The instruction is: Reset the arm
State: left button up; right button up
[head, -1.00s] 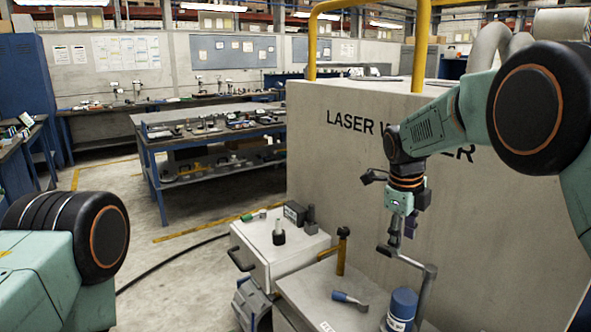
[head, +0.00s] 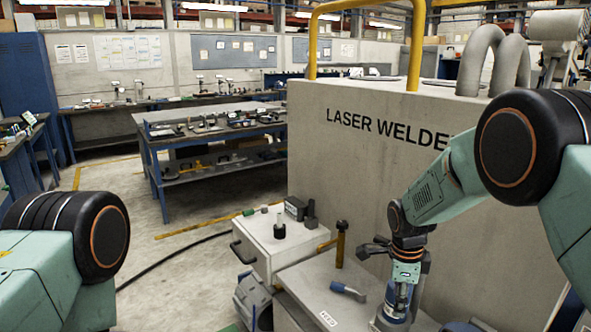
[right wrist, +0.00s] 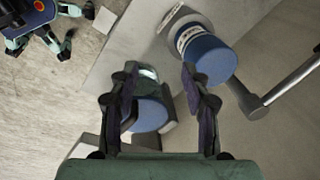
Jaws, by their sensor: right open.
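My right gripper (head: 402,288) points down over the grey bench at the lower right of the head view. It also shows in the right wrist view (right wrist: 160,78), where its dark fingers are open. A blue round part (right wrist: 150,112) lies between and below the fingers; I cannot tell whether they touch it. A grey jointed arm (right wrist: 290,82) runs in from the right in the wrist view toward a blue cylinder with a white label (right wrist: 207,58), beside the right finger. In the head view the gripper partly covers a blue part (head: 392,314). My left gripper is out of view.
The laser welder housing (head: 345,175) stands behind the bench. A white drawer box (head: 275,248) stands farther left. Bare bench top lies around the scraper.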

jog(key=s+f+n+y, duration=0.1)
jog(key=s+f+n, duration=1)
jog(key=s+f, duration=0.75)
jog(key=s+r+n+g, duration=0.15)
jog(key=s+n, duration=0.85)
jog(key=s, duration=1.4)
notch_tip(320, 180, down, 11)
jog(key=b, duration=1.1)
jog(key=shift+w+r, duration=0.2)
jog(key=shift+w, duration=0.2)
